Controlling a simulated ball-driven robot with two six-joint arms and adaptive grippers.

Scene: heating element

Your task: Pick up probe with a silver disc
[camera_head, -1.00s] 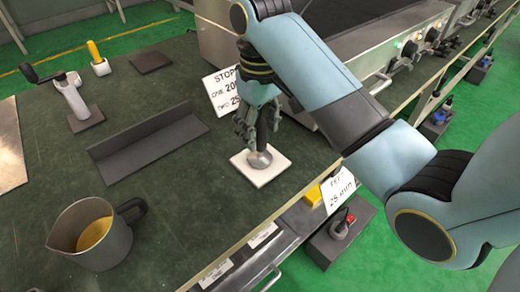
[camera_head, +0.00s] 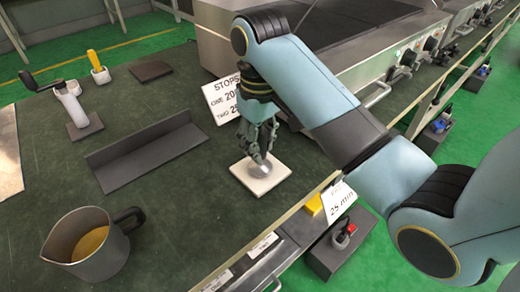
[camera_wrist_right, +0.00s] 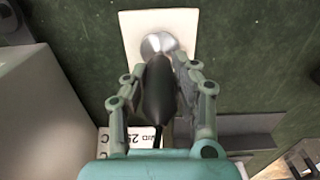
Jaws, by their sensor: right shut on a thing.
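The probe (camera_wrist_right: 159,90) has a dark, tapered handle and a silver disc (camera_wrist_right: 158,44) at its end. My right gripper (camera_wrist_right: 158,76) is shut on the dark handle in the right wrist view. In the head view the right gripper (camera_head: 258,142) points down over a white square tile (camera_head: 262,182), with the silver disc (camera_head: 260,168) below its fingers. The disc looks tilted and close over the tile; I cannot tell whether it touches. The handle is mostly hidden by the fingers in the head view. My left gripper is not in view.
A metal jug (camera_head: 88,250) with yellow contents stands front left. A dark angled bar (camera_head: 140,155) lies left of the tile. A lettered sign (camera_head: 220,97) stands behind the gripper, before a large metal appliance (camera_head: 215,40). The table's front edge runs close right of the tile.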

